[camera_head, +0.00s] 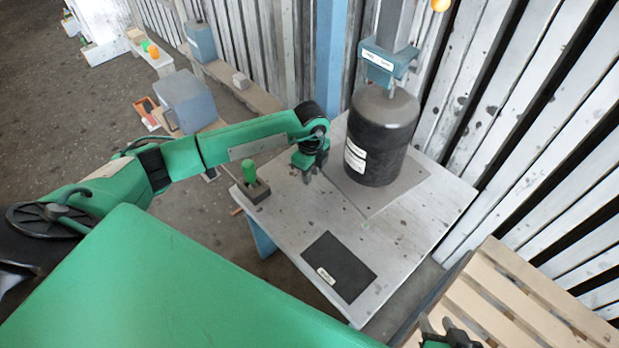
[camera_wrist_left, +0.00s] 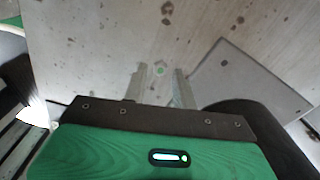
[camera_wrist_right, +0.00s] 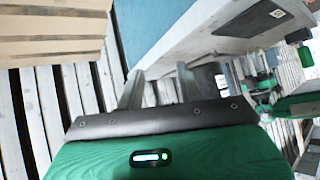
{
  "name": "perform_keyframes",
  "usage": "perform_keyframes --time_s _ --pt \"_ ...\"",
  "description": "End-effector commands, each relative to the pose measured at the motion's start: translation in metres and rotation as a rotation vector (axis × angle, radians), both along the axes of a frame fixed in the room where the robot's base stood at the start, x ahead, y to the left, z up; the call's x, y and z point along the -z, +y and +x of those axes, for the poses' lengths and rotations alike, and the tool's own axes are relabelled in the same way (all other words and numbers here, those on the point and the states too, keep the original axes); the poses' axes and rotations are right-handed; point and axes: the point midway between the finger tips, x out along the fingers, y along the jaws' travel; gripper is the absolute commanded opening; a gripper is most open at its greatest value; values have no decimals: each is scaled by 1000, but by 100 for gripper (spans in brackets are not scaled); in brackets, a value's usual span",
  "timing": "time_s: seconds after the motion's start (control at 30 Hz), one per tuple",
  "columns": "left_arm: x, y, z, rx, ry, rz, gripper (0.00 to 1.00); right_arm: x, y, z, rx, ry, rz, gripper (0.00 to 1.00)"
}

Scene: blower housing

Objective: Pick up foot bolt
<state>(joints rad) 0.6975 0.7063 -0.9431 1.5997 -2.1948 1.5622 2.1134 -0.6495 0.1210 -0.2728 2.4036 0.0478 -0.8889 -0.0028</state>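My left gripper (camera_head: 307,176) is open and empty above the table, left of the dark blower housing (camera_head: 382,140). Its spread fingers also show in the left wrist view (camera_wrist_left: 159,84). My right gripper (camera_head: 447,328) is low at the front edge, open and empty in the right wrist view (camera_wrist_right: 160,85).
The housing stands on a grey plate (camera_head: 408,186) under a blue clamp (camera_head: 390,62). A green-handled tool (camera_head: 249,171) stands in a block at the table's left edge. A black mat (camera_head: 340,262) lies at the front. A wooden pallet (camera_head: 510,298) is at the right.

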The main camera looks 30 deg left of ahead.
Motion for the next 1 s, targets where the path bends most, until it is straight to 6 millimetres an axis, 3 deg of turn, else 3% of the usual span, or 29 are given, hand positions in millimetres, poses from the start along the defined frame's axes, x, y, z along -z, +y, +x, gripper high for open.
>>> perform_keyframes --time_s 0.03,0.1,0.4,0.57,0.77,1.0 --pt "0 0 0 0 0 0 17 0 0 0 0 0 0 36" --pt "0 0 0 0 0 0 4 0 0 0 0 0 0 36" --pt "-1 0 0 0 0 0 4 0 0 0 0 1 0 36" --pt "-11 0 1 0 -1 0 4 -1 -1 -1 -1 12 -6 36" --pt "-51 1 1 1 -4 -1 4 -3 -16 -6 17 88 -49 36" --pt "-116 0 1 1 -5 -1 4 -7 -34 -17 36 198 -104 36"
